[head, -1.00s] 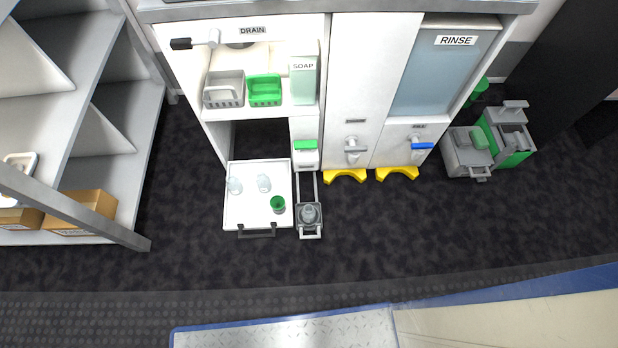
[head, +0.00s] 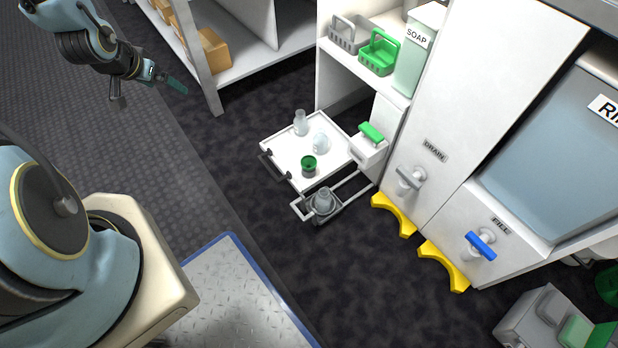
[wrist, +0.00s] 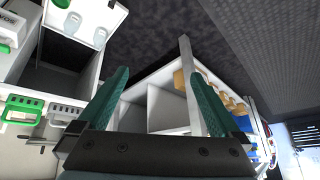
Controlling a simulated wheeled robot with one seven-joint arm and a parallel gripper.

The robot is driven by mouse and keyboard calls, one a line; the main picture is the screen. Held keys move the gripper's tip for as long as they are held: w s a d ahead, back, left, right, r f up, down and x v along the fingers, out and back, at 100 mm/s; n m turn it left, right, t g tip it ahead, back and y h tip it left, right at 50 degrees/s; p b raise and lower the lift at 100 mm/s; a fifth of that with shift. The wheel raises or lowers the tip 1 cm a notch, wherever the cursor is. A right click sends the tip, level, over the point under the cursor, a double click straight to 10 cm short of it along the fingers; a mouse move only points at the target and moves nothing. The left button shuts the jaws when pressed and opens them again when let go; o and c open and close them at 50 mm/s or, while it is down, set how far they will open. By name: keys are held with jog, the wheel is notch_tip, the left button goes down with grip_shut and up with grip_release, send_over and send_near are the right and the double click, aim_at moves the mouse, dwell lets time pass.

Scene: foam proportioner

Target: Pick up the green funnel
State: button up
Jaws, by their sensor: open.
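A small green cup-shaped piece (head: 308,166), which seems to be the green funnel, sits on the white pull-out tray (head: 286,170) near its front right corner. Two clear glass vessels stand behind it, one tall (head: 300,122) and one rounded (head: 321,143). My gripper (head: 174,84) is up at the left in the head view, empty, well apart from the tray. In the wrist view my gripper (wrist: 158,76) has its two teal fingers spread wide with nothing between them.
A narrow pull-out rack (head: 322,205) beside the tray holds a grey vessel. A green basket (head: 379,52) and a soap bottle (head: 413,50) stand on the shelf above. Yellow floor brackets (head: 393,214) sit by the cabinet. Shelving with boxes (head: 210,52) is behind. Dark floor before the tray is clear.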

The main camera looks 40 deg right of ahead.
jog(key=s+d+f+m+h+b, duration=0.1)
jog(key=s+d+f+h+b, duration=0.1)
jog(key=d+f+b, duration=0.45)
jog(key=s+d+f+m+g+h+b, duration=0.1)
jog(key=s+d+f+m, duration=0.15)
jog(key=f, duration=0.65)
jog(key=s+d+f+m+h+b, duration=0.1)
jog(key=d+f+h+b, duration=0.1)
jog(key=d+f+b, duration=0.4)
jog(key=m+g+h+b, duration=0.1)
jog(key=h+b, duration=0.5)
jog(key=b, duration=0.4)
send_near(314, 158)
jog(key=shift+w+a+f, duration=0.3)
jog(key=shift+w+f, duration=0.45)
jog(key=shift+w, duration=0.05)
jog(key=shift+s+d+f, duration=0.1)
jog(key=shift+s+f, duration=0.1)
jog(key=shift+s, duration=0.1)
jog(key=shift+s+d+f, duration=0.1)
jog(key=shift+d, duration=0.15)
jog(key=shift+h, duration=0.3)
jog(key=b+x, duration=0.2)
jog(key=x, duration=0.4)
jog(key=shift+b, duration=0.4)
jog(key=x, duration=0.1)
jog(key=b+x, duration=0.2)
jog(key=shift+s+d, duration=0.15)
jog(key=shift+d, duration=0.55)
jog(key=c, duration=1.3)
